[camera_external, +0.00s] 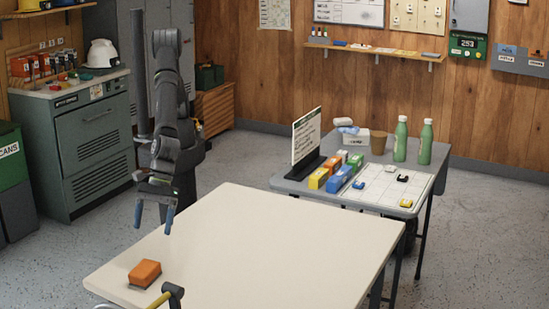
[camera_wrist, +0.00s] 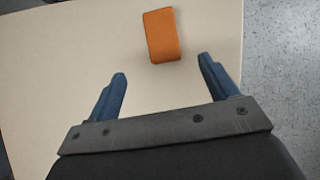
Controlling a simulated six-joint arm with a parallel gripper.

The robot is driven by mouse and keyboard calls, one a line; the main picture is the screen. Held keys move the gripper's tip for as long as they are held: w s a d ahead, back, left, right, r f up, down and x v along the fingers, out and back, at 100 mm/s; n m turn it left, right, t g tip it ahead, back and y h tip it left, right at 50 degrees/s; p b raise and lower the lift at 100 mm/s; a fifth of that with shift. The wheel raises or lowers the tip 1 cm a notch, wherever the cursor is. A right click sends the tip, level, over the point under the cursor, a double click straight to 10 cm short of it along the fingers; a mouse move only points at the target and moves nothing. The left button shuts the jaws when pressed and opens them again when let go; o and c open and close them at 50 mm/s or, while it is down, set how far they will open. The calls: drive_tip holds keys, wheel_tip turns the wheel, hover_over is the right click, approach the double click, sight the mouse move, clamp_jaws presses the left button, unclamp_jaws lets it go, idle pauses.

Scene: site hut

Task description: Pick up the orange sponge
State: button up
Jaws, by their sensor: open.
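The orange sponge (camera_external: 145,273) lies on the cream table (camera_external: 245,245), near its left corner in the external view. It has a grey underside edge there. My gripper (camera_external: 154,213) has blue fingers and hangs above the table's left edge, apart from the sponge. In the wrist view my gripper (camera_wrist: 162,66) is open, with nothing between its fingers.
A dark clamp or lamp head with a yellow handle (camera_external: 160,299) stands at the table's near edge, close to the sponge. The rest of the cream table is bare. A grey side table (camera_external: 285,184) holds green bottles (camera_external: 400,140), small boxes and a white grid board (camera_external: 385,185).

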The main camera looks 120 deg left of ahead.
sight(144, 267)
drive_tip(key=x, duration=0.8)
drive_tip(key=shift+d+f, duration=0.15)
drive_tip(key=shift+f, duration=0.1)
drive_tip(key=shift+x, duration=2.6)
drive_tip(key=shift+s+d, duration=0.1)
drive_tip(key=shift+c, duration=0.5)
drive_tip(key=c, duration=1)
